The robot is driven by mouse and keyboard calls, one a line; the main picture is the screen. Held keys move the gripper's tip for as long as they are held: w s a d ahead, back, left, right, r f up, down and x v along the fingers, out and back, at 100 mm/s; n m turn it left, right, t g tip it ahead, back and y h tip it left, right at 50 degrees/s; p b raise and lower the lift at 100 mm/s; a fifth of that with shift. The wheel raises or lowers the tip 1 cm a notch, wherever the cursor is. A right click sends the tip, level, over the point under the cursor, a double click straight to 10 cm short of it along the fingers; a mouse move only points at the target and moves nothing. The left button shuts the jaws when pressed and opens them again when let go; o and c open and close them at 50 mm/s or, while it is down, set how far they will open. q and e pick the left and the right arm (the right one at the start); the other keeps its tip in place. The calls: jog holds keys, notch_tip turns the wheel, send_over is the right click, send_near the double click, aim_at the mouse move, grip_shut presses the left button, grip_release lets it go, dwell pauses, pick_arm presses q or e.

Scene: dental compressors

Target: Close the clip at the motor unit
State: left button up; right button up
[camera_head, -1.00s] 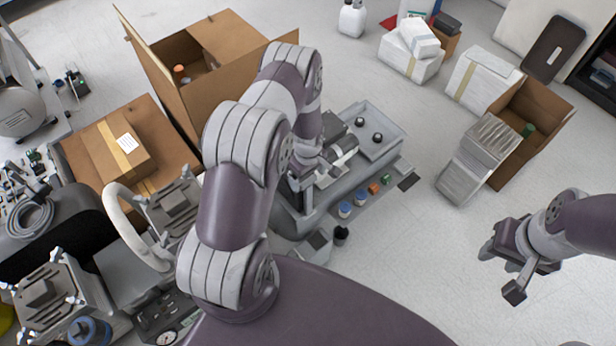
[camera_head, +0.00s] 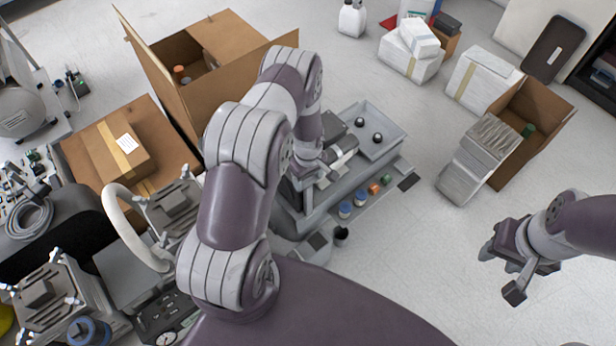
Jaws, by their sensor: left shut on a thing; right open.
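The motor unit (camera_head: 342,150) is a grey and dark cylindrical assembly on a grey bench-like base (camera_head: 345,190) in the middle of the view. My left arm reaches over to it from the near side and covers its left part. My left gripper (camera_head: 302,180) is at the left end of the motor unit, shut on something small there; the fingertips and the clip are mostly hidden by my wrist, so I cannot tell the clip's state. My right gripper (camera_head: 503,272) is open and empty above the floor at the right, well away from the unit.
Open cardboard boxes (camera_head: 190,95) stand at the back left. Stacked panels (camera_head: 478,160) lean at the right. Floor between is clear.

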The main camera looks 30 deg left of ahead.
pick_arm(q)
jog(key=m, duration=0.4)
jog(key=shift+b, duration=0.3)
jog(key=m, duration=0.4)
jog(key=shift+m, duration=0.4)
jog(key=m, duration=0.4)
jog(key=shift+b, duration=0.4)
jog(key=shift+m, duration=2.1)
jog(key=o, duration=1.1)
jog(key=shift+c, duration=0.2)
